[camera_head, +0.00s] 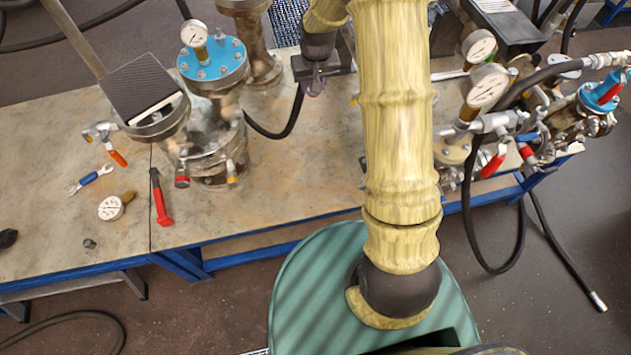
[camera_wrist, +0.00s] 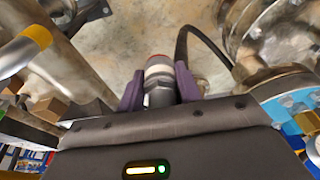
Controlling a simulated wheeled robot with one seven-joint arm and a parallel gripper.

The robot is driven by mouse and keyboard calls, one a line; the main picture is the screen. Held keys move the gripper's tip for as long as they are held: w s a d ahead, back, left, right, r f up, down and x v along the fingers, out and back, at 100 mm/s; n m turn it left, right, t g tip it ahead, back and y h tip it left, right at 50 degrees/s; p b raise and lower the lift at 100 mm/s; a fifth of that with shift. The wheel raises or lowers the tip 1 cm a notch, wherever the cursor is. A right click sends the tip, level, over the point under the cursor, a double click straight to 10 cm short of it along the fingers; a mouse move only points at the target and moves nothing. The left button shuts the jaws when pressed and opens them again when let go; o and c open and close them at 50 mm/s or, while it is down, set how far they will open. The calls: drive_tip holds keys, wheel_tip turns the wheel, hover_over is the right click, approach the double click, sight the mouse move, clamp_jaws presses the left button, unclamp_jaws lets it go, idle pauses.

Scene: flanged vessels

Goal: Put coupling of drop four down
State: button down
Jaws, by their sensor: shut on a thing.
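My gripper (camera_head: 317,86) is over the back of the workbench, partly hidden by my own arm in the head view. In the wrist view my gripper (camera_wrist: 159,84) has its two purple fingers closed on a grey coupling (camera_wrist: 158,66) with a pale band and a reddish far end. The coupling is upright or nearly so between the fingers, with the bench surface beyond it. A black hose (camera_wrist: 183,42) curves close beside it; whether it joins the coupling is hidden. In the head view the hose (camera_head: 275,133) hangs left of my gripper.
Flanged vessels, one with a blue lid (camera_head: 213,62) and gauge, stand left of my gripper. Gauges, valves and hoses crowd the bench's right end (camera_head: 490,95). A red-handled tool (camera_head: 160,200), a wrench (camera_head: 90,179) and a loose gauge (camera_head: 111,208) lie at left. The bench's front middle (camera_head: 290,190) is clear.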

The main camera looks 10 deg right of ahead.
drive_tip(key=s+f+b, duration=0.3)
drive_tip(key=f+b, duration=2.6)
drive_tip(key=f, duration=0.7)
drive_tip(key=shift+s, duration=0.1)
drive_tip(key=shift+s+b+x, duration=0.25)
drive_tip(key=shift+x, duration=0.75)
drive_tip(key=shift+s+b+x, duration=0.2)
drive_tip(key=shift+x, duration=0.8)
drive_tip(key=shift+s+b+x, duration=0.25)
drive_tip(key=shift+x, duration=0.75)
drive_tip(key=shift+w+f, duration=0.1)
drive_tip(key=shift+f, duration=0.05)
drive_tip(key=shift+s+x, duration=0.2)
drive_tip(key=shift+x, duration=0.7)
drive_tip(key=shift+s+x, duration=0.2)
drive_tip(key=shift+x, duration=0.75)
drive_tip(key=shift+s+f+b, duration=0.1)
drive_tip(key=shift+b, duration=0.2)
